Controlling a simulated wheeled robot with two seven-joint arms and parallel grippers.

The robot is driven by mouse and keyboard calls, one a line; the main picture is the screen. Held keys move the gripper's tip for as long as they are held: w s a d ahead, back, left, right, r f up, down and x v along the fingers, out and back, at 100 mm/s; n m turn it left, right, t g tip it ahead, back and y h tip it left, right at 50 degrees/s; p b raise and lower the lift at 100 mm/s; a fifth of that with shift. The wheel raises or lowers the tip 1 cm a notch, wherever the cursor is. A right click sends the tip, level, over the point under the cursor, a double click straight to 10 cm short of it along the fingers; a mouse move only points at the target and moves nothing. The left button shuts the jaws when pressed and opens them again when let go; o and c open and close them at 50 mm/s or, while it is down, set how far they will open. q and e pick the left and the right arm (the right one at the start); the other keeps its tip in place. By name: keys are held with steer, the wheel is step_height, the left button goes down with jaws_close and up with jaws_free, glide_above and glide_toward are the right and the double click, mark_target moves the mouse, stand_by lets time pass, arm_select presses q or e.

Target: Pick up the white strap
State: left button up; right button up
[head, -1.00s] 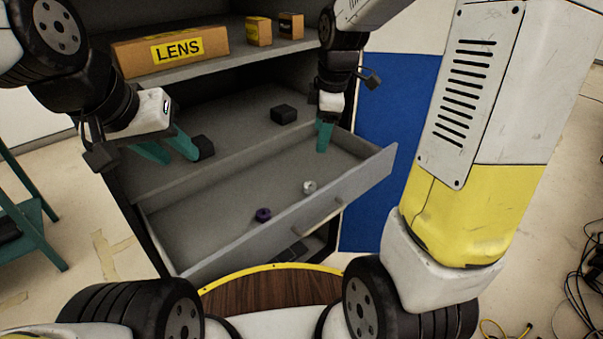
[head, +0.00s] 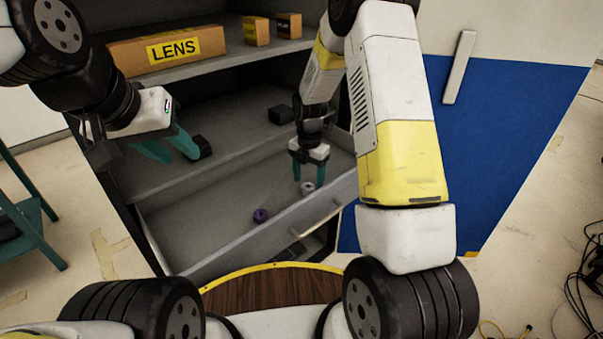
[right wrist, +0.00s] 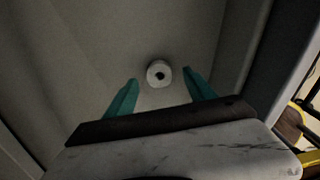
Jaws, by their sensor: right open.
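The white strap (head: 308,187) is a small rolled piece lying in the open drawer, near its front right. In the right wrist view the white strap (right wrist: 159,73) shows as a round roll with a dark centre, just beyond and between the fingertips. My right gripper (head: 309,176) points down into the drawer, open, with its teal fingers around or just above the strap; contact cannot be told. It also shows in the right wrist view (right wrist: 159,82). My left gripper (head: 178,150) is at the shelf above the drawer, its teal fingers apart, near a small black block (head: 201,147).
A purple roll (head: 261,215) lies in the drawer (head: 200,225), left of the strap. The drawer's front wall and handle (head: 322,222) stand close to my right gripper. Another black block (head: 281,114) is on the shelf. A LENS box (head: 165,50) and small boxes sit higher up.

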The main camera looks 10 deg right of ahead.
mark_target(308, 189)
steer(key=shift+f, duration=1.35)
jaws_close()
steer(key=shift+r, duration=0.1)
